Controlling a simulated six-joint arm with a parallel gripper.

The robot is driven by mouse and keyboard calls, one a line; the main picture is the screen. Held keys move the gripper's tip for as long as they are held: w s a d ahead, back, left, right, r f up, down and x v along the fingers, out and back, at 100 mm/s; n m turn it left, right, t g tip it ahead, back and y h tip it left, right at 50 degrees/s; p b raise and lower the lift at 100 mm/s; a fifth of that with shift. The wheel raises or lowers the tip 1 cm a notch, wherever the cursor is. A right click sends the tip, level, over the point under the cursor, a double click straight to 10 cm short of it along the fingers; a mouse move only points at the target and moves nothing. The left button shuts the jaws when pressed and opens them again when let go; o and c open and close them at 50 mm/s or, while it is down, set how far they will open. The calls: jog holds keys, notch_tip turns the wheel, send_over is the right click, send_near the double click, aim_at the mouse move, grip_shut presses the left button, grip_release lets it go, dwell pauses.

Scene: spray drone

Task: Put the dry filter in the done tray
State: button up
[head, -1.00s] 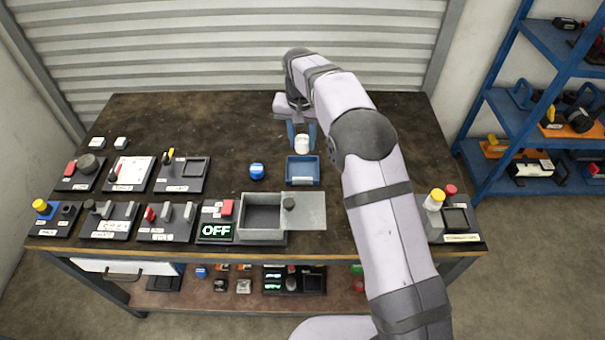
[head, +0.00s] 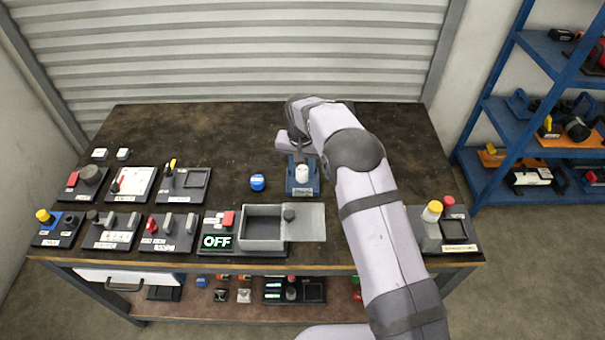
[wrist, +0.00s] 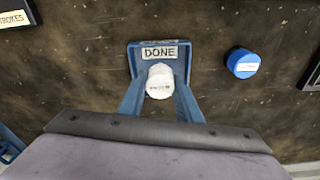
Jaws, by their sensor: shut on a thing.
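The dry filter, a small white cylinder (head: 302,174) with a printed label, is between the fingers of my gripper (head: 302,173). In the wrist view the two blue fingers are shut on the filter (wrist: 159,80). The done tray (head: 303,192) is a small blue tray marked DONE. In the wrist view the filter overlaps the near part of the tray (wrist: 135,60), with the tray's label visible beyond it. The filter is over or in the tray; I cannot tell whether it touches the floor of the tray.
A blue round cap (head: 257,183) stands left of the tray. In front is an open grey box (head: 263,226) beside an OFF display (head: 217,241). Several switch panels line the left, and a panel with a yellow-topped bottle (head: 432,211) stands at the right. The table's back is clear.

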aim_at(302, 173)
jog(key=shift+f, duration=1.1)
jog(key=shift+f, duration=0.2)
jog(key=o, duration=0.8)
jog(key=shift+o, duration=0.2)
jog(key=shift+r, duration=0.15)
jog(key=r, duration=0.3)
jog(key=r+b, duration=0.1)
jog(key=r, duration=0.3)
jog(key=s+r, duration=0.1)
jog(key=r, duration=0.3)
jog(key=shift+s+a+b, duration=0.1)
jog(key=shift+a+b, duration=0.05)
jog(key=shift+b, duration=0.25)
jog(key=shift+s+r, duration=0.1)
jog(key=shift+r, duration=0.4)
